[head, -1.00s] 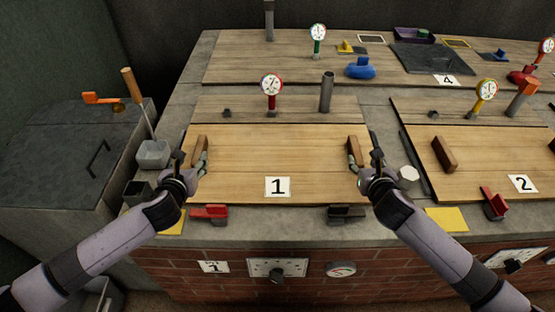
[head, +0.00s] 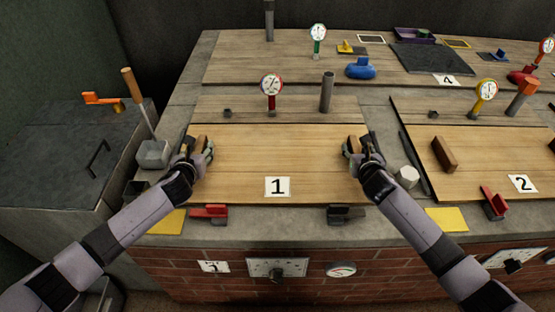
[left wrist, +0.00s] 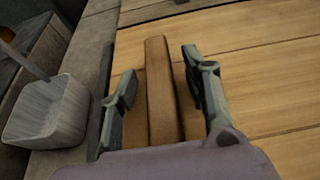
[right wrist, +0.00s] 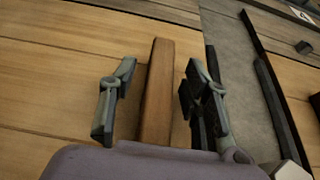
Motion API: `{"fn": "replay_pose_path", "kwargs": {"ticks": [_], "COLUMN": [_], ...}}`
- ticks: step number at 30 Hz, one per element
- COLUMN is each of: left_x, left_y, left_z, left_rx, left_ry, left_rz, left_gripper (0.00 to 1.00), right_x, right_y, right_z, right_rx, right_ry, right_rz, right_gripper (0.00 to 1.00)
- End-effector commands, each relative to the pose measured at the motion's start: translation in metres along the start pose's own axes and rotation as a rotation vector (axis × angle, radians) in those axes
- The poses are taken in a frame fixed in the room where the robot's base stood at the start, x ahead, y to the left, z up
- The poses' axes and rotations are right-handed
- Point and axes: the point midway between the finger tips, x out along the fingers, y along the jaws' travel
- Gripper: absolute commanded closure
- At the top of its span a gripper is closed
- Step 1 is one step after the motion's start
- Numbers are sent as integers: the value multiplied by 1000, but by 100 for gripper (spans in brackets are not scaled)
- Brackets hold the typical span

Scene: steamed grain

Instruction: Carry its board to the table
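The wooden board marked 1 (head: 270,155) lies flat on the counter and has a brown block handle near each end. My left gripper (head: 196,150) is at the left handle. In the left wrist view the open fingers stand on either side of that handle (left wrist: 160,90), with gaps showing. My right gripper (head: 362,148) is at the right handle. In the right wrist view its open fingers straddle that handle (right wrist: 157,90), apart from it on both sides. In the head view the grippers largely hide both handles.
A red-based dial gauge (head: 271,88) and a grey pipe (head: 327,92) stand behind the board. A grey container (head: 153,154) stands left of it, a white cylinder (head: 407,176) right. Red (head: 209,211) and black (head: 346,213) clamps sit at its front edge. Board 2 (head: 485,165) lies further right.

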Motion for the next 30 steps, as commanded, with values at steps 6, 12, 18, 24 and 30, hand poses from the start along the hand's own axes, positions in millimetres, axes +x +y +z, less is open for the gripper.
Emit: {"fn": "replay_pose_path", "kwargs": {"ticks": [6, 12, 18, 24, 30], "left_x": [0, 0, 0, 0, 0], "left_y": [0, 0, 0, 0, 0], "left_z": [0, 0, 0, 0, 0], "left_rx": [0, 0, 0, 0, 0], "left_ry": [1, 1, 1, 1, 1], "left_rz": [0, 1, 1, 1, 1], "left_gripper": [73, 86, 100, 100, 100], "right_x": [0, 0, 0, 0, 0], "right_y": [0, 0, 0, 0, 0], "right_z": [0, 0, 0, 0, 0], "right_rx": [0, 0, 0, 0, 0], "right_ry": [0, 0, 1, 1, 1], "right_rz": [0, 0, -1, -1, -1], "right_gripper": [73, 86, 100, 100, 100]}}
